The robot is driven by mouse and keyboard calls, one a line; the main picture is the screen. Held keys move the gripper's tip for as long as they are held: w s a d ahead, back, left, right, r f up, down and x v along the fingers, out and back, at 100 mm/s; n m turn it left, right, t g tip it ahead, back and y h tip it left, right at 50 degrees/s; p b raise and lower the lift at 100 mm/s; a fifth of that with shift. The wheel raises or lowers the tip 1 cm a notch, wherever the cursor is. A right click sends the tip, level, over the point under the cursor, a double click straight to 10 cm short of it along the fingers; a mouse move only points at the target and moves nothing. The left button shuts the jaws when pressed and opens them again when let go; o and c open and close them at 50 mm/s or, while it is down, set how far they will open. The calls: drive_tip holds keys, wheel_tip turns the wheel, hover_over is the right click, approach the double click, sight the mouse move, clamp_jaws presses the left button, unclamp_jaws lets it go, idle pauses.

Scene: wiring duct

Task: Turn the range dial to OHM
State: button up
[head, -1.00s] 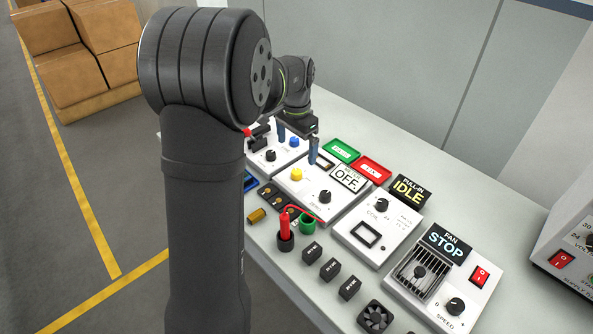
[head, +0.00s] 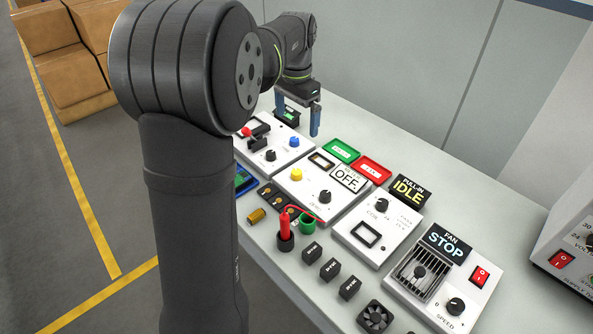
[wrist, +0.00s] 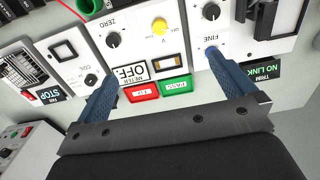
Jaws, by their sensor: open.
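The meter panel (head: 313,203) is a white box with an OFF display (head: 347,178), a black ZERO knob (wrist: 113,40) and a yellow knob (head: 296,174). The yellow knob, which also shows in the wrist view (wrist: 159,26), appears to be the range dial; a V mark is beside it, and its other marks are too small to read. My gripper (head: 297,121) is open and empty above the back of the bench, behind the panels. In the wrist view its blue fingers (wrist: 162,66) are wide apart, with the yellow knob beyond the gap between them.
A panel with a blue FINE knob (wrist: 209,50) and a red-topped switch (head: 246,132) adjoins on the left. Green and red trays (head: 371,169) lie behind the meter. The COIL panel (head: 376,228) and fan panel (head: 443,280) stand to the right.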

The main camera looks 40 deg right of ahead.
drive_tip(key=shift+r, duration=0.45)
